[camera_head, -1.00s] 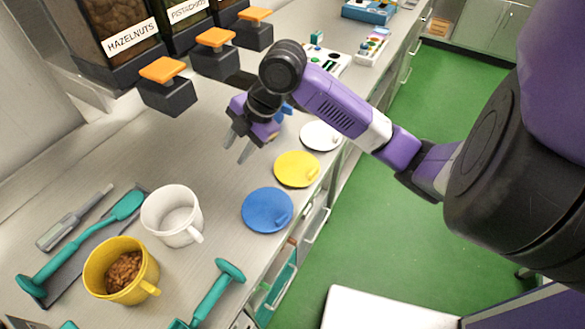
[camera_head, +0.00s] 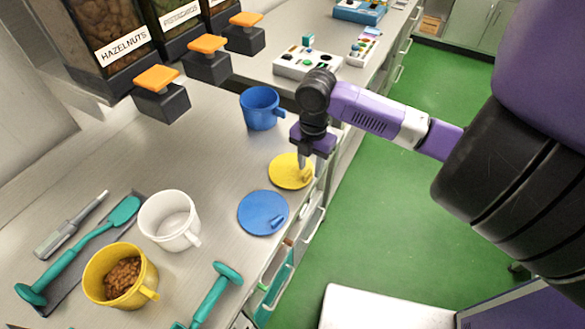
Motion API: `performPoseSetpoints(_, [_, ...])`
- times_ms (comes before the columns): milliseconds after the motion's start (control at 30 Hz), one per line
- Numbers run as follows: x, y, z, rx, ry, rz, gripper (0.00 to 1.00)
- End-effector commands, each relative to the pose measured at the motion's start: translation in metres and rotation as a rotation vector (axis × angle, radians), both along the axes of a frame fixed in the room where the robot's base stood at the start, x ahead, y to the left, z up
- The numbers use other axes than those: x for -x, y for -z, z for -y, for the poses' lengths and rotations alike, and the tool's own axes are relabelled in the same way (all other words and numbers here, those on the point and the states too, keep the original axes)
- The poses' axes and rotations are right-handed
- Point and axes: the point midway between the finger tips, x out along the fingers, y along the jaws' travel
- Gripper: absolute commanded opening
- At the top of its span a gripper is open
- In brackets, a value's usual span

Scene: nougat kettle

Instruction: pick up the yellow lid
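The yellow lid (camera_head: 286,172) lies flat on the grey counter near its front edge, with a small raised handle on its right side. My gripper (camera_head: 304,168) points down over the right part of this lid, with its fingers at the handle. The fingers overlap the handle in view, so I cannot tell whether they are parted or closed on it. The lid still appears to rest on the counter.
A blue lid (camera_head: 262,214) lies just nearer than the yellow one. A blue cup (camera_head: 259,108) stands behind. A white cup (camera_head: 168,220) and a yellow cup (camera_head: 108,282) of brown pieces stand at lower left. Dispensers with orange levers (camera_head: 156,79) line the back.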

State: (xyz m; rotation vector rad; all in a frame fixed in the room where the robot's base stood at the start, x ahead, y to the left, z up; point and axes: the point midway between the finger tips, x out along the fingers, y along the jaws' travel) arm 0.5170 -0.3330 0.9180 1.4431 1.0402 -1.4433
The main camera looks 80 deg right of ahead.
Motion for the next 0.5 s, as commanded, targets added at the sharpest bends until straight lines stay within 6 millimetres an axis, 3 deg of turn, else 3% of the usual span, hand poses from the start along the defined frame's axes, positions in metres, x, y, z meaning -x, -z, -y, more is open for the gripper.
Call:
performPoseSetpoints(133, [0.0001, 0.0105, -0.0001, 0.0, 0.001, 0.0, 0.36])
performPoseSetpoints(367, [-0.0003, 0.0116, 0.0, 0.001, 0.0, 0.001, 0.34])
performPoseSetpoints(500, [-0.0004, 0.0114, 0.0, 0.001, 0.0, 0.001, 0.07])
